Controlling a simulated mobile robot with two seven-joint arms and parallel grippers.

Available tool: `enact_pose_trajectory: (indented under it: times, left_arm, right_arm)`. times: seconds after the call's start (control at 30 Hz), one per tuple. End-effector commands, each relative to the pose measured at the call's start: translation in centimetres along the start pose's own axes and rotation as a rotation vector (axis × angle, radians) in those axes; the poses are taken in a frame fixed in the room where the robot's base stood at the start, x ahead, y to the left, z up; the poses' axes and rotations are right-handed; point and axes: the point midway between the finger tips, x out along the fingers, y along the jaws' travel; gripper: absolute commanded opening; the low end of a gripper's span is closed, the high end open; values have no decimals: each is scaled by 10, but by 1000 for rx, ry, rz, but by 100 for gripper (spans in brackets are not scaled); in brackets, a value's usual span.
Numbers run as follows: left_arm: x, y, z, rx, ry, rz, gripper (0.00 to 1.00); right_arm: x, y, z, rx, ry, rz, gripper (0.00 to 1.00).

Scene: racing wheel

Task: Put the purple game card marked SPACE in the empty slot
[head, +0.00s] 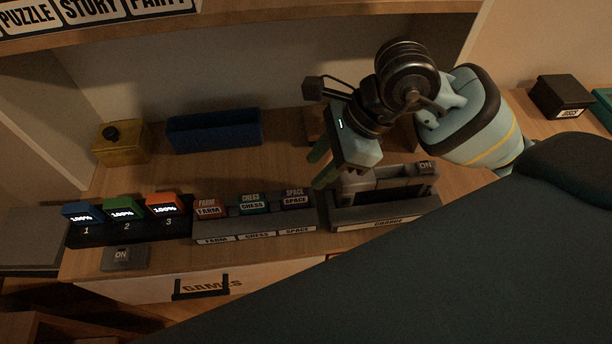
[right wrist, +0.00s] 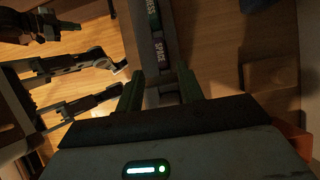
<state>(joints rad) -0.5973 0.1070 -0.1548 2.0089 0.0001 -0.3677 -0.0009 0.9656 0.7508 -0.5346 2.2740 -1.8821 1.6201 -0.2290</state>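The purple SPACE card (head: 295,197) stands at the right end of the card rack (head: 255,231), beside the green CHESS card (head: 252,203) and the orange FARM card (head: 208,207). My right gripper (head: 321,167) is open, pointing down above the rack's right end. In the right wrist view the gripper's two green fingers (right wrist: 160,92) are apart, with the SPACE label (right wrist: 159,50) ahead of the gap between them. Nothing is held. To the right stands a grey device with a slot-like recess (head: 385,190); whether it is empty is unclear. My left gripper is not recognizable.
A blue bin (head: 214,131) and yellow box (head: 121,143) stand behind. A shelf overhangs the back. My dark body hides the lower right.

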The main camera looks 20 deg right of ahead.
Motion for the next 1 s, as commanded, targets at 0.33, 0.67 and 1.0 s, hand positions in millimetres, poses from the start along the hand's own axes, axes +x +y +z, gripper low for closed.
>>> enact_pose_trajectory:
  times: [0.33,0.67,1.0]
  left_arm:
    - [-1,0,1,0,-2,0,0]
    - [0,0,0,1,-1,0,0]
    - [4,-2,-8,4,15,-2,0]
  right_arm:
    - [-28,0,0,1,0,1,38]
    - [-28,0,0,1,0,1,38]
    - [-28,0,0,1,0,2,38]
